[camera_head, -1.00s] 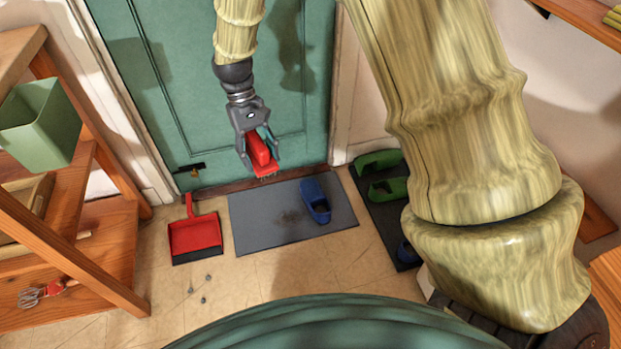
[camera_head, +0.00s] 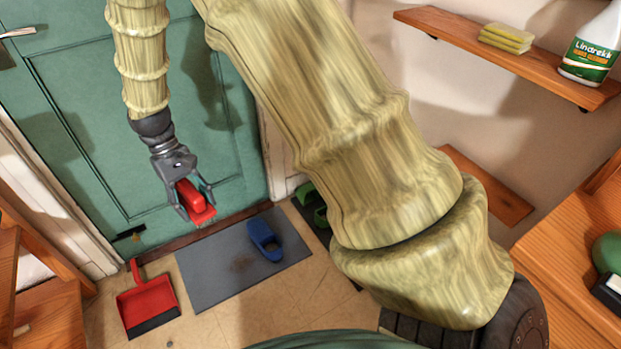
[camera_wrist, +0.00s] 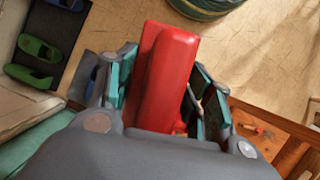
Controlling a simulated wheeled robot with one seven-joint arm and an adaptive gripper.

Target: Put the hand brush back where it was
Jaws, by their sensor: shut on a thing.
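My gripper (camera_head: 193,196) is shut on the red hand brush (camera_head: 191,195). It holds the brush in the air in front of the green door, above the back edge of the grey doormat. In the wrist view the brush's red body (camera_wrist: 165,75) lies between the two fingers of my gripper (camera_wrist: 163,92). Its bristles are hardly visible. A red dustpan (camera_head: 147,302) with a dark front edge lies on the floor left of the mat, apart from the brush.
A blue clog (camera_head: 264,240) sits on the grey doormat (camera_head: 205,276). Green clogs (camera_wrist: 34,62) rest on a dark mat. At right, a wall shelf (camera_head: 470,45) bears a yellow sponge (camera_head: 506,38) and a spray bottle (camera_head: 592,45). A wooden surface (camera_head: 560,255) stands below.

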